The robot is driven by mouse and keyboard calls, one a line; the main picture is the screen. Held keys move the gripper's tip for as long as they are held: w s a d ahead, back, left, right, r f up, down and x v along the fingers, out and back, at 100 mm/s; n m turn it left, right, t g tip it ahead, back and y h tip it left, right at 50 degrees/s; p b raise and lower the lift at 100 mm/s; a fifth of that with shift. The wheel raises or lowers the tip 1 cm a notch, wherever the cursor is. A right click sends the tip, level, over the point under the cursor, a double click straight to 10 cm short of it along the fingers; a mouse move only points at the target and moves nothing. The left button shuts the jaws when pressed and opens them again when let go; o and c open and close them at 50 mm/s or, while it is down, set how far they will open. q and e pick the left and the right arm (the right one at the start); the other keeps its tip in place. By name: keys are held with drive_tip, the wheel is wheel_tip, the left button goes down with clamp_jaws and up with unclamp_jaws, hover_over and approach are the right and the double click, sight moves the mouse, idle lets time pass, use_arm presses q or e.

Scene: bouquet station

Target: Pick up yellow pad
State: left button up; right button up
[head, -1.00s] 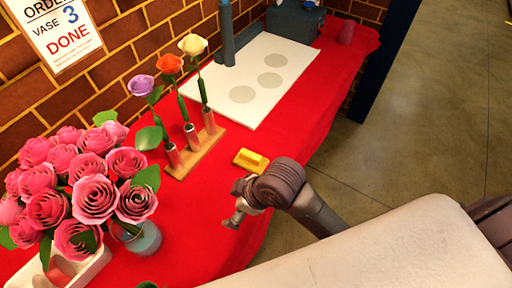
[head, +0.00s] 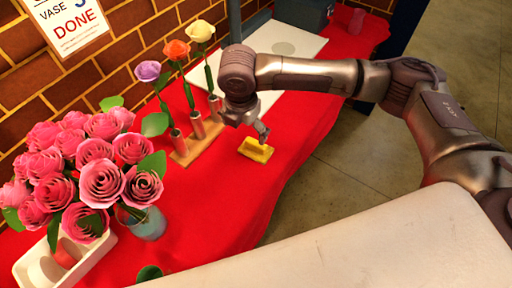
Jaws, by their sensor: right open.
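The yellow pad (head: 256,151) lies flat on the red tablecloth, right of the wooden flower stand. My right gripper (head: 262,134) is open and points down just above the far edge of the pad. It looks close to the pad, but I cannot tell whether it touches. The pad is mostly uncovered. My left gripper is not in view.
A wooden stand (head: 184,157) holds purple, orange and cream roses in tubes close left of my gripper. A vase of pink roses (head: 143,224) stands at the left by a white tray (head: 88,262). A white board (head: 310,44) lies behind my arm. Red cloth (head: 225,205) in front of the pad is clear.

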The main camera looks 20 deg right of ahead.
sight(256, 143)
drive_tip(key=shift+h, duration=0.4)
drive_tip(key=w+d+f, duration=0.1)
drive_tip(key=f, duration=0.3)
drive_tip(key=w+d+f, duration=0.1)
drive_tip(key=f, duration=0.3)
drive_tip(key=d+f+p, duration=0.1)
drive_tip(key=d+f, duration=0.1)
drive_tip(key=f, duration=0.2)
drive_tip(key=shift+w, duration=0.4)
drive_tip(key=c, duration=1.2)
